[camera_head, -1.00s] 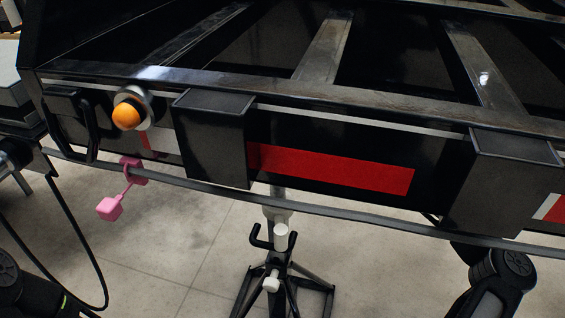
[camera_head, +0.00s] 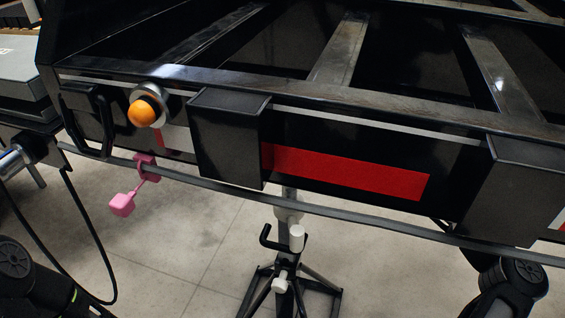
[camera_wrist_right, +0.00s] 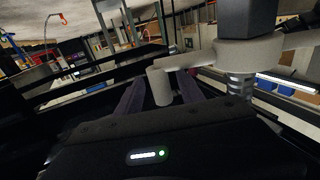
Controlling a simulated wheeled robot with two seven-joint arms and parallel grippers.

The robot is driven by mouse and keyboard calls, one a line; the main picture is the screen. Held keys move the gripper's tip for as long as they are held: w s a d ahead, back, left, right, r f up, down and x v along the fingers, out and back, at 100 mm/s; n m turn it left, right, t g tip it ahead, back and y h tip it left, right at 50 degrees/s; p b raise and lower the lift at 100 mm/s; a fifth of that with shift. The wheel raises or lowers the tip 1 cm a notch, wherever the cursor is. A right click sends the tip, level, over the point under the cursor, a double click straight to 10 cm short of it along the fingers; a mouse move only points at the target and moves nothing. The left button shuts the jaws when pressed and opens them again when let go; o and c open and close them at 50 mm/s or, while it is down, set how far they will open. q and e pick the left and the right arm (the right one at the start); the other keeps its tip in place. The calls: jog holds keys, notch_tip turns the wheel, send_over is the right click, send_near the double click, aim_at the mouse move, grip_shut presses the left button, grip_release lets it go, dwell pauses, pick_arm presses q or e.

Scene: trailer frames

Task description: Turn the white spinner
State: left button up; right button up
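The white spinner (camera_wrist_right: 250,52) shows in the right wrist view as a hub around a dark upright post, with an arm reaching left to a downward knob (camera_wrist_right: 160,87). My right gripper (camera_wrist_right: 159,92) is open, its two purplish fingers on either side of that knob, with gaps visible at both sides. In the head view my right gripper is hidden; only my right arm shows at bottom right. A black stand there carries white cylindrical pieces (camera_head: 297,238); I cannot tell whether these belong to the same spinner. My left gripper is out of view.
The black trailer frame (camera_head: 345,205) with a red strip (camera_head: 345,172) spans the head view. An orange lamp (camera_head: 143,113) and a pink tag (camera_head: 122,204) are at its left. A cable (camera_head: 95,245) hangs at the left. Concrete floor lies around the stand.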

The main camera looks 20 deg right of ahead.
jog(key=shift+d, duration=0.1)
jog(key=p+v, duration=0.2)
jog(key=v, duration=0.5)
jog(key=shift+s+d, duration=0.15)
jog(key=shift+d, duration=0.1)
dwell(0.4)
